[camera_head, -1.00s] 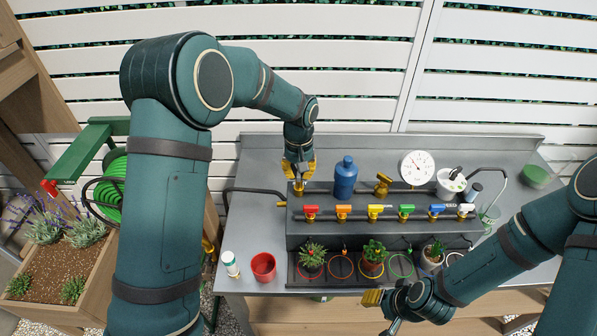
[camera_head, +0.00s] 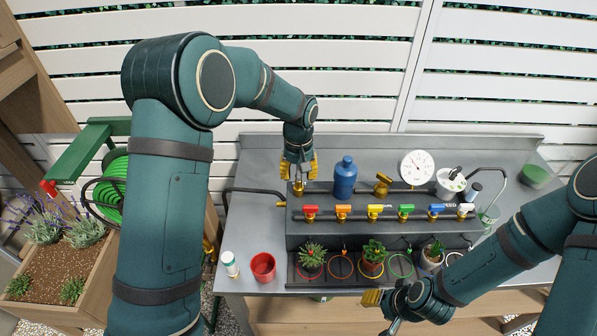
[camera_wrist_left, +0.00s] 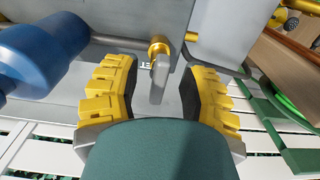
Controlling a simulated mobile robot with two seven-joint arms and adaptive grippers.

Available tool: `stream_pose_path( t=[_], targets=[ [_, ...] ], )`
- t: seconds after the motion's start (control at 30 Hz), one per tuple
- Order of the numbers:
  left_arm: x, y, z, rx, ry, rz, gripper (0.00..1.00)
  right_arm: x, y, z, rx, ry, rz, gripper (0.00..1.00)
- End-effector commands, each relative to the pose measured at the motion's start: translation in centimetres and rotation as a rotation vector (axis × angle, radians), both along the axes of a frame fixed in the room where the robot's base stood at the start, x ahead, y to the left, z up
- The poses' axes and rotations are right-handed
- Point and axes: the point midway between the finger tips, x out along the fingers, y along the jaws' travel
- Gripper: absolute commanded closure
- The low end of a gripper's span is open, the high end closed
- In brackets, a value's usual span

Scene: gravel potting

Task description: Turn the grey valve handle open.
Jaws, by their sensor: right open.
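The grey valve handle (camera_wrist_left: 160,78) shows in the left wrist view as a flat lever on a brass valve (camera_wrist_left: 157,46). My left gripper (camera_wrist_left: 157,95) is open, with one yellow-padded finger on each side of the lever and visible gaps between. In the head view my left gripper (camera_head: 299,172) is over the back left of the grey bench unit, and mostly hides the handle there. My right gripper (camera_head: 374,298) is at the front edge of the bench, away from the valve; it is open.
A blue bottle (camera_head: 345,178) stands close beside the left gripper; it also shows in the left wrist view (camera_wrist_left: 45,50). A row of coloured valves (camera_head: 375,212) runs in front. Potted plants (camera_head: 373,255) stand below it. A red cup (camera_head: 263,267) is at the front left.

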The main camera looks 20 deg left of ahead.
Motion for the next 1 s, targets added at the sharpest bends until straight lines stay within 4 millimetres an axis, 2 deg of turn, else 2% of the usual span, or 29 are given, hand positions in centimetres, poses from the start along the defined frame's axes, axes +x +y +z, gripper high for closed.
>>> stream_pose_path(
  t=[0.17,0.27,0.6,0.7,0.83,1.0],
  targets=[
    [0.1,0.0,0.6,0.000,-0.003,0.000,0.58,0.0,0.0,0.0,0.000,0.000,0.000,0.53],
    [0.2,0.0,1.9,-0.001,-0.007,0.000,0.58,0.0,0.0,0.0,0.000,0.000,0.000,0.53],
    [0.1,0.0,8.6,0.000,-0.005,0.000,0.58,0.0,0.0,0.0,0.000,0.000,0.000,0.53],
    [0.1,0.0,10.1,0.000,-0.003,-0.001,0.58,0.0,0.0,0.0,0.000,0.000,0.000,0.53],
    [0.1,0.0,11.4,0.000,-0.002,0.000,0.58,0.0,0.0,0.0,0.000,0.000,0.000,0.53],
    [0.0,0.0,12.0,0.000,0.000,0.000,0.58,0.0,0.0,0.0,0.000,0.000,0.000,0.53]
  ],
)
